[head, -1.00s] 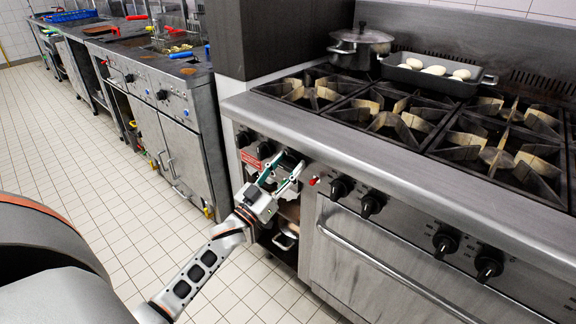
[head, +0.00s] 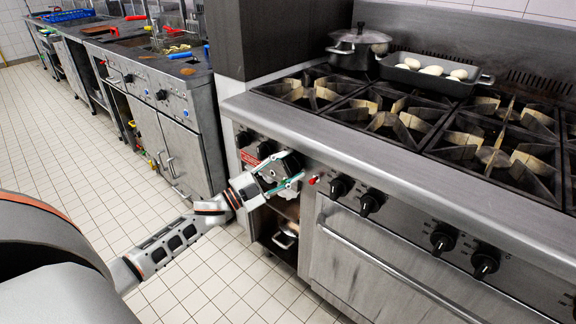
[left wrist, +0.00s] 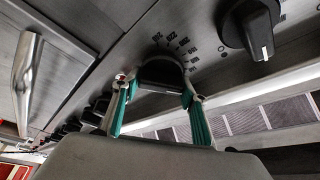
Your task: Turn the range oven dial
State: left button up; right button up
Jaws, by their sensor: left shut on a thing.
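The oven dial (left wrist: 160,72) is a dark round knob with numbers printed around it on the steel panel, in the left wrist view. My left gripper (left wrist: 158,92) has its two green-padded fingers on either side of the dial and is shut on it. In the head view my left gripper (head: 294,166) is against the range's front panel, left of the red button, and largely hides the dial. My right gripper is in neither view.
Other black knobs (head: 371,203) line the range front (head: 400,215); one knob (left wrist: 250,28) sits close beside the gripper in the wrist view. An oven door handle (head: 375,265) runs below. A pot (head: 286,236) stands on the open shelf underneath. Tiled floor at left is clear.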

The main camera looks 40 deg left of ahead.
pick_arm(q)
jog(key=shift+r+m, duration=0.2)
jog(key=shift+m, duration=0.5)
jog(key=m+g+p, duration=0.1)
jog(key=m, duration=0.2)
jog(key=shift+m+g, duration=0.3)
jog(key=shift+g, duration=0.1)
jog(key=shift+f+m+g+p, duration=0.2)
jog(key=shift+m+g+p, duration=0.3)
jog(key=shift+m, duration=0.4)
jog(key=shift+f+m, duration=0.1)
jog(key=shift+m, duration=0.4)
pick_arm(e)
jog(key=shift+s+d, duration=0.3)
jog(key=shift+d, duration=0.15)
pick_arm(q)
jog(key=shift+o, duration=0.2)
jog(key=shift+f+p, duration=0.1)
jog(key=shift+p, duration=0.2)
jog(key=shift+c, duration=0.2)
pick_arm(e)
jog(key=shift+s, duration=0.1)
pick_arm(q)
jog(key=o, duration=1.1)
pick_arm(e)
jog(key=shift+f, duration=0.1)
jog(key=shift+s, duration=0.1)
pick_arm(q)
jog(key=shift+s, duration=0.1)
